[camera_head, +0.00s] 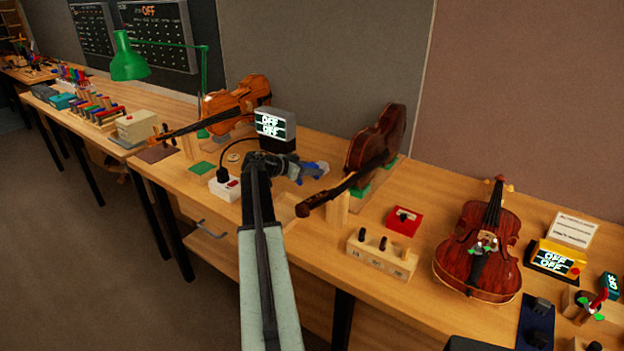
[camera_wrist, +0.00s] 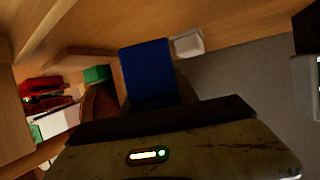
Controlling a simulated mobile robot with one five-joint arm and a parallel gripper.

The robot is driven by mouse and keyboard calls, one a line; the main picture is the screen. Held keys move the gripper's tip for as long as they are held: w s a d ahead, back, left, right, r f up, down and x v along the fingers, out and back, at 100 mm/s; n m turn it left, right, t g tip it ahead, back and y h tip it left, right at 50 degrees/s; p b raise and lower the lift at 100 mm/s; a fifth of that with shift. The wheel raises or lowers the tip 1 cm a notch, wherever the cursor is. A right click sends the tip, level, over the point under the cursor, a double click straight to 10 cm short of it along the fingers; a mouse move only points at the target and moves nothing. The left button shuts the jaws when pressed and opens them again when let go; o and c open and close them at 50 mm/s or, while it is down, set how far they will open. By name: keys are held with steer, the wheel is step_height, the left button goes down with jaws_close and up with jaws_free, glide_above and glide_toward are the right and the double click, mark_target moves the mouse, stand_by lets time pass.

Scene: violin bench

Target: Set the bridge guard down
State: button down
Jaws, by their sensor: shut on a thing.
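The bridge guard appears to be the small blue piece (camera_head: 319,169) at the end of my arm in the head view. My gripper (camera_head: 301,172) is shut on it and holds it over the bench, between the grey display box and the neck of the dark violin. In the wrist view a blue block (camera_wrist: 148,72) stands out just beyond the dark edge of the gripper body. The fingertips are small and partly hidden. I cannot tell how far the guard is above the bench top.
The grey display box (camera_head: 275,124) stands behind my gripper and a white socket block (camera_head: 224,187) to its left. The dark violin (camera_head: 375,140) rests on green supports to the right. A red box (camera_head: 403,221) and wooden peg block (camera_head: 382,255) sit nearer the front edge.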

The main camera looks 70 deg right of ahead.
mark_target(313, 186)
step_height(313, 186, down, 4)
steer(key=b, duration=0.3)
steer(key=shift+b, duration=0.4)
steer(key=shift+r, duration=0.25)
steer(key=shift+f, duration=0.15)
steer(key=c, duration=0.9)
jaws_free()
steer(key=shift+r+p, duration=0.25)
steer(key=shift+p, duration=0.1)
steer(key=p+v, duration=0.4)
steer(key=v, duration=0.7)
steer(key=shift+w+a+r, duration=0.1)
steer(key=shift+w+a, duration=0.05)
steer(key=shift+a, duration=0.05)
steer(key=shift+w+a, duration=0.2)
